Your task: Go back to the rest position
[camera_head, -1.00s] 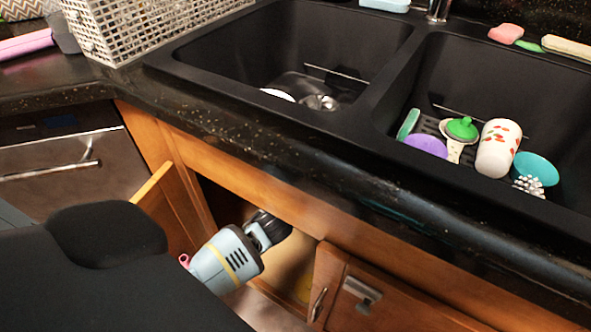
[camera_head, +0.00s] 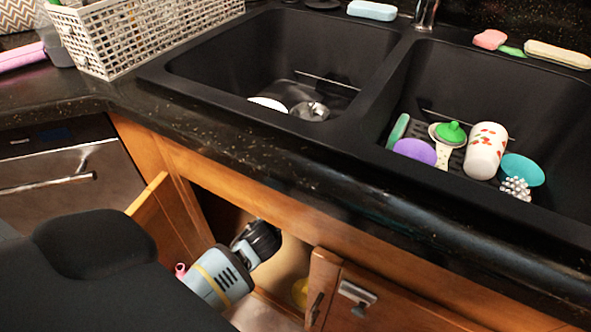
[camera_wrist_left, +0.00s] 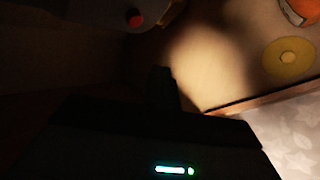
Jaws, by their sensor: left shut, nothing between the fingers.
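My left gripper (camera_head: 262,238) is at the opening of the cabinet under the double sink, below the counter edge. Its dark end shows in the head view, but its fingertips are not clear there. In the left wrist view a dark finger shape (camera_wrist_left: 163,90) shows against the lit cabinet interior, with nothing held. The gripper is shut and empty. My right gripper is in neither view.
An open wooden cabinet door (camera_head: 165,218) stands left of my arm, and another door (camera_head: 345,300) is on the right. The counter edge (camera_head: 250,160) runs above. A yellow disc (camera_wrist_left: 288,58) and a red knob-like thing (camera_wrist_left: 135,17) are inside.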

